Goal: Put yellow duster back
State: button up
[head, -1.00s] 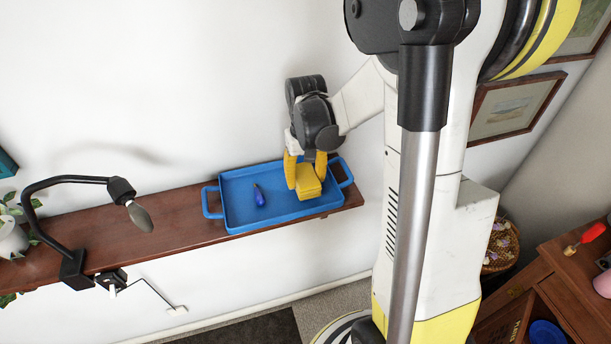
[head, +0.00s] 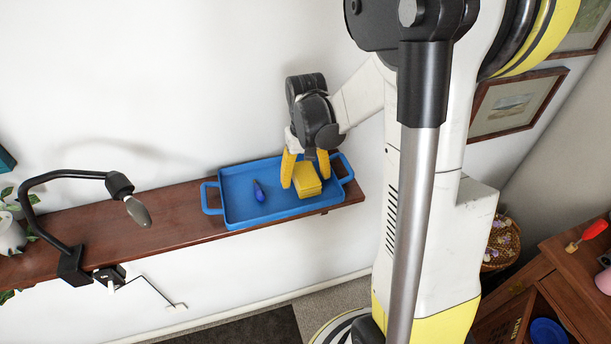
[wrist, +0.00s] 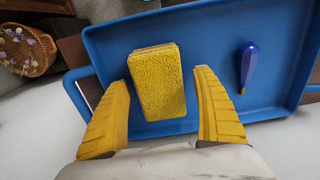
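The yellow duster (head: 307,180) is a block-shaped piece lying in the right part of the blue tray (head: 235,216). In the wrist view the duster (wrist: 157,80) lies flat on the tray floor between my two fingers, with a gap on both sides. My gripper (head: 305,169) is open over the tray, its yellow fingers apart on either side of the duster. The fingers (wrist: 162,108) also show spread in the wrist view. Nothing is held.
A dark blue handled item (head: 259,191) lies in the tray left of the duster. The tray stands on a brown wall shelf (head: 170,215). A black clamp lamp (head: 75,225) and a potted plant (head: 10,232) are at the shelf's left. A wicker basket (wrist: 25,50) is off the shelf.

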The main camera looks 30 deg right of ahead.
notch_tip(320, 180, up, 12)
dwell(0.7)
